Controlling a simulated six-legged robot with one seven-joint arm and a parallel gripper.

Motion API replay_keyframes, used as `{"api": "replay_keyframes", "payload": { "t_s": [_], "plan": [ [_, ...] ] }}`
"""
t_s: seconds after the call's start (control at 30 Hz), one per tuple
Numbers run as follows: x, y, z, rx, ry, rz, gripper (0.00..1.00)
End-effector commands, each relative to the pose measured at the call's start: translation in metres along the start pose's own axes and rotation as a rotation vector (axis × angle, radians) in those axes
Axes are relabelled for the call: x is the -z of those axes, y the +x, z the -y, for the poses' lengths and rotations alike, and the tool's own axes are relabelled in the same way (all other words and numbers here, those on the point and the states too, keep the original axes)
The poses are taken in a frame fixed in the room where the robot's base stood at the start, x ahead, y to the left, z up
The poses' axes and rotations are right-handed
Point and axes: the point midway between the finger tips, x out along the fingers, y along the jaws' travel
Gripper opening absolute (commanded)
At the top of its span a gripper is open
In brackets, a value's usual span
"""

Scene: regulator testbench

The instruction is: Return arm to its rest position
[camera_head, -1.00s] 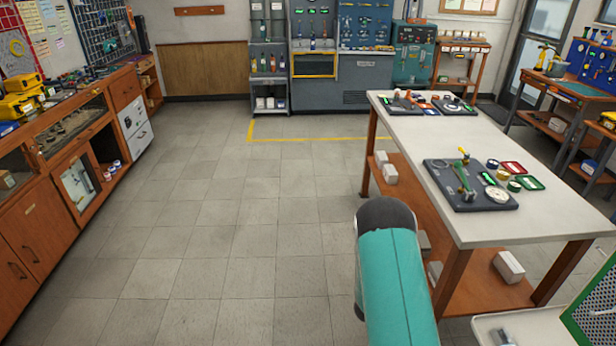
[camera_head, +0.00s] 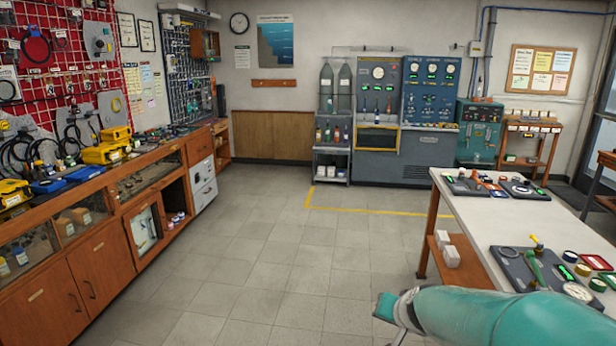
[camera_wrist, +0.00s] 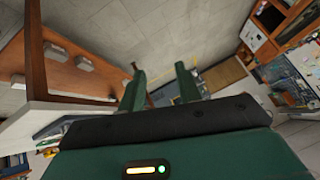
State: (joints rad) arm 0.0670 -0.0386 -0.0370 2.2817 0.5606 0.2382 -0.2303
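My arm, teal, shows in the head view (camera_head: 480,315). It comes in from the lower right corner and reaches left in front of the workbench, low in the picture. My gripper (camera_wrist: 160,72) shows in the wrist view with its two green fingers apart and nothing between them. The wrist view is tilted and shows floor past the fingers. I cannot make out the fingers in the head view.
The white-topped workbench (camera_head: 470,212) stands at the right, with a dark regulator board (camera_head: 520,270) on it. Its wooden leg (camera_wrist: 55,40) shows in the wrist view. Wooden cabinets (camera_head: 105,265) line the left wall. The grey floor (camera_head: 260,260) between is clear.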

Motion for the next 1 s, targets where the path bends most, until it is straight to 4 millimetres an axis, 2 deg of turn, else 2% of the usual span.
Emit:
{"api": "replay_keyframes", "payload": {
  "t_s": [0.03, 0.23, 0.37, 0.5, 0.6, 0.7, 1.0],
  "plan": [
    [-0.005, -0.021, 0.009, 0.02, -0.035, 0.01, 0.34],
    [-0.039, -0.093, 0.025, 0.047, -0.172, 0.083, 0.34],
    [-0.067, -0.136, 0.022, 0.026, -0.258, 0.127, 0.34],
    [-0.095, -0.176, 0.01, -0.024, -0.334, 0.163, 0.34],
    [-0.111, -0.195, 0.0, -0.064, -0.368, 0.181, 0.34],
    [-0.12, -0.205, -0.007, -0.091, -0.386, 0.192, 0.34],
    [-0.123, -0.209, -0.011, -0.103, -0.391, 0.198, 0.34]
  ]
}}
